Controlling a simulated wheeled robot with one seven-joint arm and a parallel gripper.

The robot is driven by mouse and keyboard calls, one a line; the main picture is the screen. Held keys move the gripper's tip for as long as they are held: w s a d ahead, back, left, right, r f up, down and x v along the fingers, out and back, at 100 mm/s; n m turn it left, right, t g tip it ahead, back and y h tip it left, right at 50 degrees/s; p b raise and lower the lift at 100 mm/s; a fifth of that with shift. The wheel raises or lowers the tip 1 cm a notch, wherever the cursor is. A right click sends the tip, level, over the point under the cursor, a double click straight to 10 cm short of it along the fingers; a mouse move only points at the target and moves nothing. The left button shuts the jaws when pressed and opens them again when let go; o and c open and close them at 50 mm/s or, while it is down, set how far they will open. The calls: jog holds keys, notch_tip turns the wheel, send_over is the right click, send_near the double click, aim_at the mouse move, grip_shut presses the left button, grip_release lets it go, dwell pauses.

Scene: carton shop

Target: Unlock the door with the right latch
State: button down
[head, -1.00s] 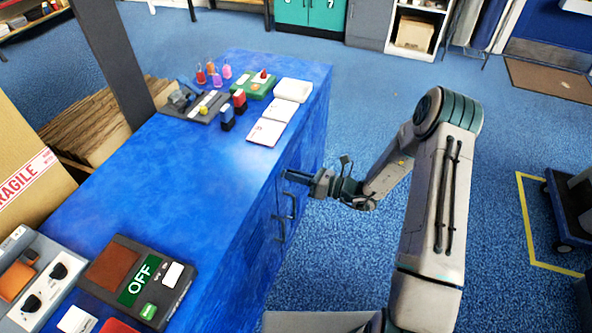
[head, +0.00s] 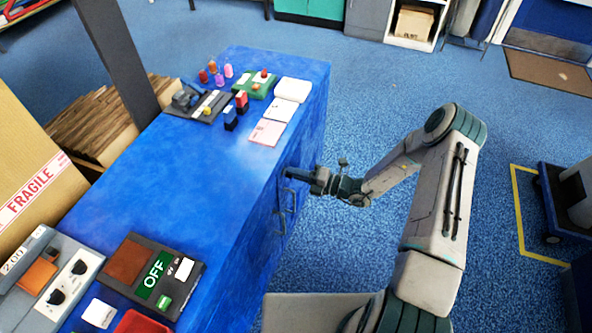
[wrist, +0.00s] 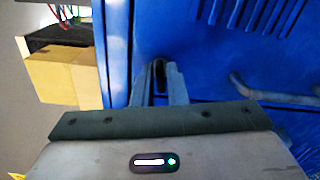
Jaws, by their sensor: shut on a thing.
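The blue counter (head: 150,180) has doors (head: 297,170) on its right side, with dark bar handles (head: 287,205). My gripper (head: 292,174) is up against this side, above and beside the handles. In the wrist view, the fingers of my gripper (wrist: 160,78) are shut on a small dark latch (wrist: 159,74) at the blue door face (wrist: 225,60). Most of the latch is hidden between the fingers. A grey handle (wrist: 270,95) shows to the right of the fingers, apart from them. The door looks closed.
On the counter are an OFF panel (head: 152,272), stamps (head: 236,110) and papers (head: 268,131). A FRAGILE carton (head: 25,170) stands at the left. A cart (head: 565,205) is at the right. Blue floor beside the counter is clear.

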jog(key=shift+m+p, duration=0.35)
jog(key=shift+m, duration=0.85)
jog(key=c, duration=1.5)
grip_release()
jog(key=shift+c, duration=0.2)
jog(key=v, duration=1.4)
jog(key=shift+a+r, duration=0.1)
